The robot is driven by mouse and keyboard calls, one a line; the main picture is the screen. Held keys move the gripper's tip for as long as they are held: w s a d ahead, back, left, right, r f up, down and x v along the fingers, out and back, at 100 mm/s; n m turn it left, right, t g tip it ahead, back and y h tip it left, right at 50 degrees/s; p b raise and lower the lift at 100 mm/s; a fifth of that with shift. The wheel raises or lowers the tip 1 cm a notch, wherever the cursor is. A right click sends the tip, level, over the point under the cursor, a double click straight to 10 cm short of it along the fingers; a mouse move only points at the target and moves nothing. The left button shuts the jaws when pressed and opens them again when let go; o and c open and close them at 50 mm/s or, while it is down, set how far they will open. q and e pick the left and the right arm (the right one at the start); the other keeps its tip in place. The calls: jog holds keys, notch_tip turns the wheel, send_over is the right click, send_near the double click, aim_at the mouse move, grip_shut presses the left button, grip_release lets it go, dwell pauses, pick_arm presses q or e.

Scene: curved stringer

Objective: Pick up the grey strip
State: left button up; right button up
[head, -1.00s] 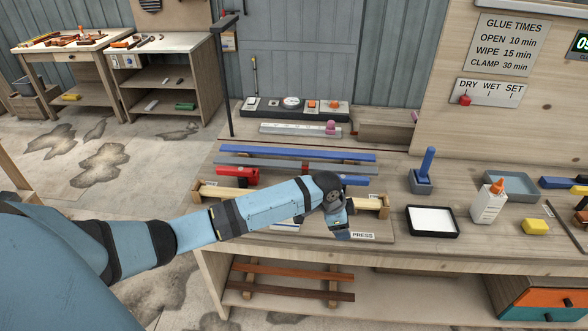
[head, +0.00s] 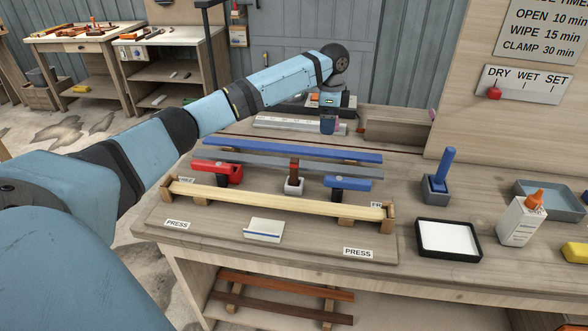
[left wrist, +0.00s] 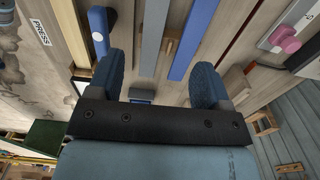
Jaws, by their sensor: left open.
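The grey strip (head: 245,157) lies lengthwise on the bench, between a blue strip (head: 290,149) behind it and the clamps in front. In the left wrist view the grey strip (left wrist: 153,38) runs up between my two fingers, with the blue strip (left wrist: 193,40) beside it on the right. My left gripper (left wrist: 158,68) is open and empty, fingers spread. In the head view my left gripper (head: 328,123) hangs below the wrist, appearing behind the strips near the measuring bar. Its height above the bench is hard to tell. My right gripper is not in view.
A red clamp (head: 222,172) and a blue clamp (head: 347,184) stand before the strips. A pale wooden strip (head: 275,198) spans the press form in front.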

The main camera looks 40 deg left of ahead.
pick_arm(q)
jog(key=f, duration=0.1)
send_over(325, 166)
jog(key=f, duration=0.8)
jog(key=shift+w+a+f, duration=0.1)
jog(key=shift+w+f, duration=0.05)
jog(key=shift+w, duration=0.1)
jog(key=f, duration=0.3)
jog(key=f+b, duration=0.1)
jog(key=f, duration=0.1)
jog(key=shift+s, duration=0.3)
jog(key=shift+c, duration=0.4)
jog(key=c, duration=1)
